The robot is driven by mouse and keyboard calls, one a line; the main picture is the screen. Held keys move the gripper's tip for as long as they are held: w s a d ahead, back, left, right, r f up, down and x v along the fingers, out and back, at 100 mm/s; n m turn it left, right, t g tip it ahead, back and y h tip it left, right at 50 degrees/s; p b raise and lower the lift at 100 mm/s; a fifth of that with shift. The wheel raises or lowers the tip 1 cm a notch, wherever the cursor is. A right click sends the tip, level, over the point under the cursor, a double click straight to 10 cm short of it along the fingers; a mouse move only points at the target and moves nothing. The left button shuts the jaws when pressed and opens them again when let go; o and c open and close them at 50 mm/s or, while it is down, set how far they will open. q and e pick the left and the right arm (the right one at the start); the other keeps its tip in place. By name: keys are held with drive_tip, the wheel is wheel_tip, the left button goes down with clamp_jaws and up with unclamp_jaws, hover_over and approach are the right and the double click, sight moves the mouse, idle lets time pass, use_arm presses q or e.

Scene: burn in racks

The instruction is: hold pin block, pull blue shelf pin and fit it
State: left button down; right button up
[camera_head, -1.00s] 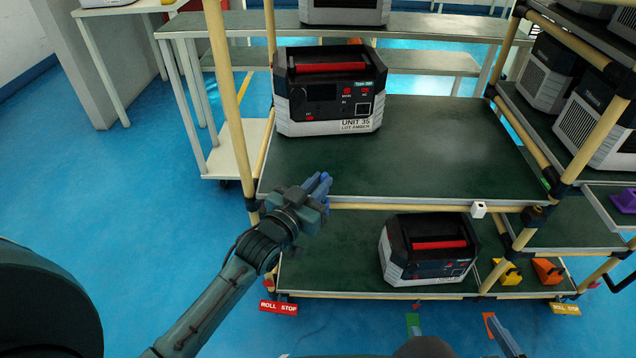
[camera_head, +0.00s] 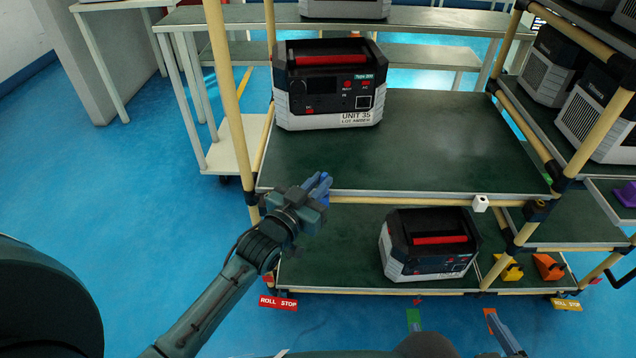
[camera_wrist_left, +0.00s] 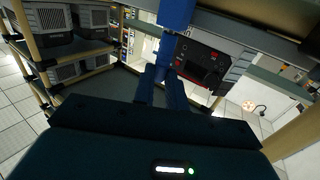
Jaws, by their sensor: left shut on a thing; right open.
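My left gripper (camera_head: 322,186) is at the front left corner of the middle shelf, shut on a blue piece. In the left wrist view this blue piece (camera_wrist_left: 176,14) shows beyond the fingers (camera_wrist_left: 163,88); I cannot tell whether it is the shelf pin or part of the pin block. A small white block (camera_head: 480,204) is on the front edge of the middle shelf, towards the right; I cannot tell whether it is the pin block. My right gripper (camera_head: 505,338) shows only partly at the bottom edge, open and away from the rack.
A case labelled UNIT 35 (camera_head: 331,88) stands at the back left of the middle shelf (camera_head: 440,150). Another case (camera_head: 430,245) stands on the lower shelf. Yellow (camera_head: 508,270) and orange (camera_head: 548,267) pieces lie at its right. Wooden posts frame the rack.

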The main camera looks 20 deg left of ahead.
use_arm(q)
drive_tip(key=shift+f, duration=0.25)
use_arm(e)
drive_tip(key=shift+f, duration=0.15)
use_arm(q)
drive_tip(key=c, duration=1.3)
unclamp_jaws()
drive_tip(key=shift+c, duration=0.2)
drive_tip(key=p+v, duration=0.2)
drive_tip(key=v, duration=1.1)
use_arm(e)
drive_tip(key=r, duration=0.2)
drive_tip(key=shift+s+d+r+m, duration=0.25)
drive_tip(key=shift+d+r+m, duration=0.1)
drive_tip(key=shift+d+m, duration=0.05)
use_arm(q)
drive_tip(key=shift+s, duration=0.1)
use_arm(e)
drive_tip(key=shift+r, duration=0.1)
